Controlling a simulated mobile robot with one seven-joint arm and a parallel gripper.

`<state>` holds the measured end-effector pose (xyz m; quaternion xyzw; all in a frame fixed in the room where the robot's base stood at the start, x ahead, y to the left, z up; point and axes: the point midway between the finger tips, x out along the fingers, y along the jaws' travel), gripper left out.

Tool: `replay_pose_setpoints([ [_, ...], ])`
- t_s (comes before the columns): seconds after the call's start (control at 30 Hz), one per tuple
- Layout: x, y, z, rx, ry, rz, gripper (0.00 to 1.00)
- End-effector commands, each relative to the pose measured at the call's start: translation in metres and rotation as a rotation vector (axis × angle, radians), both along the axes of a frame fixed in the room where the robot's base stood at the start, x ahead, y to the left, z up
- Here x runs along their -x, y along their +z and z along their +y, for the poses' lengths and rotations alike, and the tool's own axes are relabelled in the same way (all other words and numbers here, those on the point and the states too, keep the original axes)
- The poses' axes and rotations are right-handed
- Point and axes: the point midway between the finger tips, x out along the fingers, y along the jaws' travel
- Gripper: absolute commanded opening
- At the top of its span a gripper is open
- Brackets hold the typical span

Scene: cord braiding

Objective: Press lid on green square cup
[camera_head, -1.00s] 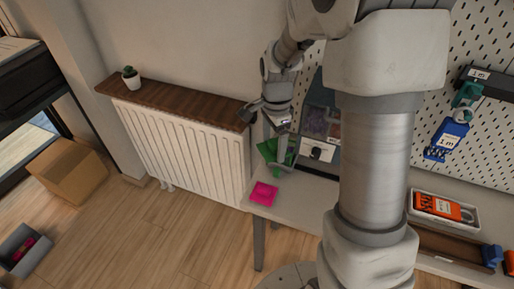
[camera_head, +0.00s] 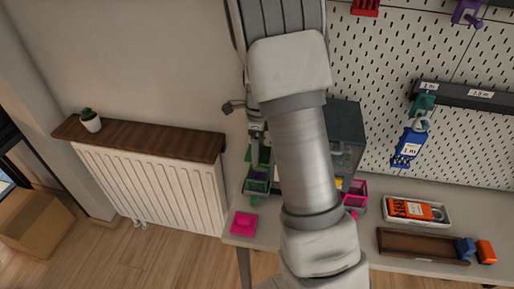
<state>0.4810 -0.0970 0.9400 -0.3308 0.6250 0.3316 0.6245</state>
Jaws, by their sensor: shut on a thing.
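A green square cup (camera_head: 256,187) stands on the table near its left end, with something dark or purple inside. A green piece that looks like its lid (camera_head: 264,156) is upright or tilted just above and behind the cup. My gripper (camera_head: 256,140) points down above the cup and is shut on this green piece. The fingertips are small and partly hidden, and I cannot tell whether the piece touches the cup. My arm covers what lies right of the cup.
A pink square lid (camera_head: 243,223) lies at the table's front left corner. A pink square cup (camera_head: 355,194) stands right of my arm. A dark cabinet (camera_head: 346,128) is behind. A radiator (camera_head: 150,188) is to the left. A brown tray (camera_head: 415,246) lies at right.

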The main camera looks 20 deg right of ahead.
Motion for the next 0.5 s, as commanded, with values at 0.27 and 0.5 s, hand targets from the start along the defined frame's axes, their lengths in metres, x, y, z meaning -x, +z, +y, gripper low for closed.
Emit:
replay_pose_setpoints([
  [0.27,0.000,-0.025,0.000,0.001,0.001,0.001,0.36],
  [0.5,0.000,-0.042,0.000,0.000,0.002,0.001,0.36],
])
